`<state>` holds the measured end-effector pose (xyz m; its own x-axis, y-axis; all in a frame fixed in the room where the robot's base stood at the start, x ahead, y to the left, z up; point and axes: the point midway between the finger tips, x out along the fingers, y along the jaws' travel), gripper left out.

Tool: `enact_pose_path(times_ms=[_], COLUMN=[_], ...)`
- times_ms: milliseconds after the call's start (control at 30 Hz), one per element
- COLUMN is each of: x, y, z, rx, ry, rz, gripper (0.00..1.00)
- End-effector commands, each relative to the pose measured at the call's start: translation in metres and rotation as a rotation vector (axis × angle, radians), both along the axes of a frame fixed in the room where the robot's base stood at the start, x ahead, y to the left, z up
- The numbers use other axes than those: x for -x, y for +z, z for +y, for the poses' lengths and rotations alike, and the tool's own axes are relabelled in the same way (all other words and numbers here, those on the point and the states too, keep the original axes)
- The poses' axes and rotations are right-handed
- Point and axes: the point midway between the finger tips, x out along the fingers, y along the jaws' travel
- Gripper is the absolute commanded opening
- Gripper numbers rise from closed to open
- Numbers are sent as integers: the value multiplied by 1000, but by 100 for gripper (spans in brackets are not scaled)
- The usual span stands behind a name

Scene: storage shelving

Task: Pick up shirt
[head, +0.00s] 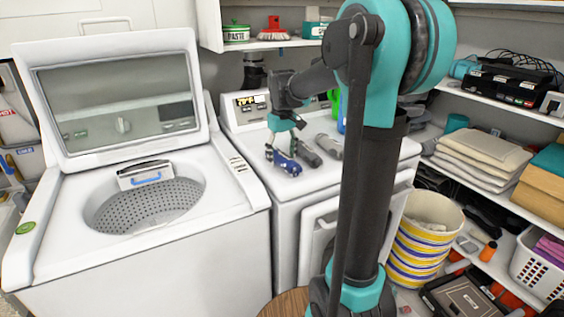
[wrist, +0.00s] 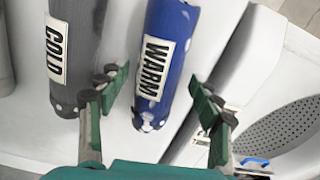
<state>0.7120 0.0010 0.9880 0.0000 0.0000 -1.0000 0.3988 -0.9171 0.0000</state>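No flat or spread shirt shows clearly. A blue rolled bundle (head: 284,163) with a white WARM label lies on top of the white machine at the right, near its left edge. It fills the middle of the wrist view (wrist: 174,30). A dark grey bundle labelled COLD (wrist: 84,22) lies left of it there. I cannot tell which of the two, if either, is the shirt. My gripper (head: 286,138) points down over the blue bundle. In the wrist view my gripper (wrist: 162,92) is open and empty, one finger on each side of the blue bundle's near end.
The open top-loading washer (head: 228,165) stands to the left, its perforated drum (head: 150,205) exposed. A lighter grey item (head: 329,146) lies right of the bundles. Shelves (head: 497,190) with folded cloths (head: 485,152) and a striped bucket (head: 425,235) stand at the right.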

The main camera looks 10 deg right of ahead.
Motion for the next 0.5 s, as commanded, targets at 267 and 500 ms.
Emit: enact_pose_path(times_ms=[267, 500], x=[0, 0], y=[0, 0], z=[0, 0], rx=[0, 0], ry=[0, 0], rz=[0, 0], gripper=[26, 15])
